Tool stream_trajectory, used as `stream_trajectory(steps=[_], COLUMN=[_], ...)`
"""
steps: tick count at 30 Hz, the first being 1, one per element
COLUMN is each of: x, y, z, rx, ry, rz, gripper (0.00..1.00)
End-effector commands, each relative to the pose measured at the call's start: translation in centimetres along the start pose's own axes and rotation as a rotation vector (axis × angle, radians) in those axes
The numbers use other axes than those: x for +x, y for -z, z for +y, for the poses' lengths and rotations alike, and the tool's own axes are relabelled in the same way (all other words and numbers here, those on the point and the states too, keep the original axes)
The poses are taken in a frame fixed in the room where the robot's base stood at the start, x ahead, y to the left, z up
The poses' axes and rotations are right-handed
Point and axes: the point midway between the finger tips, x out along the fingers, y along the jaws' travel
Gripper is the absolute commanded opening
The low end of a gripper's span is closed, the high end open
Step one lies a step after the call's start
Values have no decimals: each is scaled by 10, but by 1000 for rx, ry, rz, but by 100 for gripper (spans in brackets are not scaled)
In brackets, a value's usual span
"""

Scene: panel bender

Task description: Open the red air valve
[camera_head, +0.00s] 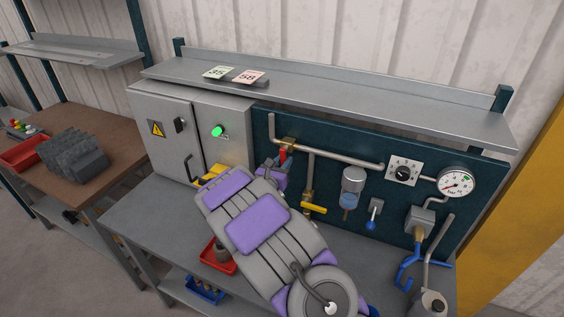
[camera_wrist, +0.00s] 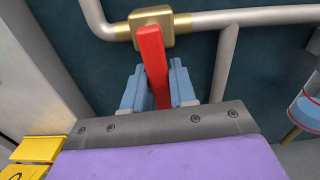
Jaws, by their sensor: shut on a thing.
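The red air valve handle (camera_wrist: 152,62) hangs down from a brass valve body (camera_wrist: 150,20) on a grey pipe in the wrist view. In the head view the red handle (camera_head: 282,154) shows just above my gripper, below the brass body (camera_head: 289,143). My gripper (camera_wrist: 158,88) has its two blue-grey fingers on either side of the handle and is shut on it. In the head view my gripper (camera_head: 272,172) is mostly hidden behind my purple and grey arm. The handle points down, slightly tilted, across the pipe's run.
A yellow-handled valve (camera_head: 314,208), a filter bowl (camera_head: 351,187), a dial switch (camera_head: 403,170) and a pressure gauge (camera_head: 456,183) are on the teal panel (camera_head: 330,160). A grey cabinet (camera_head: 165,130) stands close at left. A shelf (camera_head: 330,95) overhangs the panel.

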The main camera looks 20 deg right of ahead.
Motion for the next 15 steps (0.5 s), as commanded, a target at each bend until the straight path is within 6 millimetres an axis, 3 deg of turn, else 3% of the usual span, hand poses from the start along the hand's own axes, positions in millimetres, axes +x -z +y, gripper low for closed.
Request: stream_trajectory(steps=[15], x=[0], y=[-5], z=[-7], rx=[-197], ry=[-5], rz=[-7], gripper=[0])
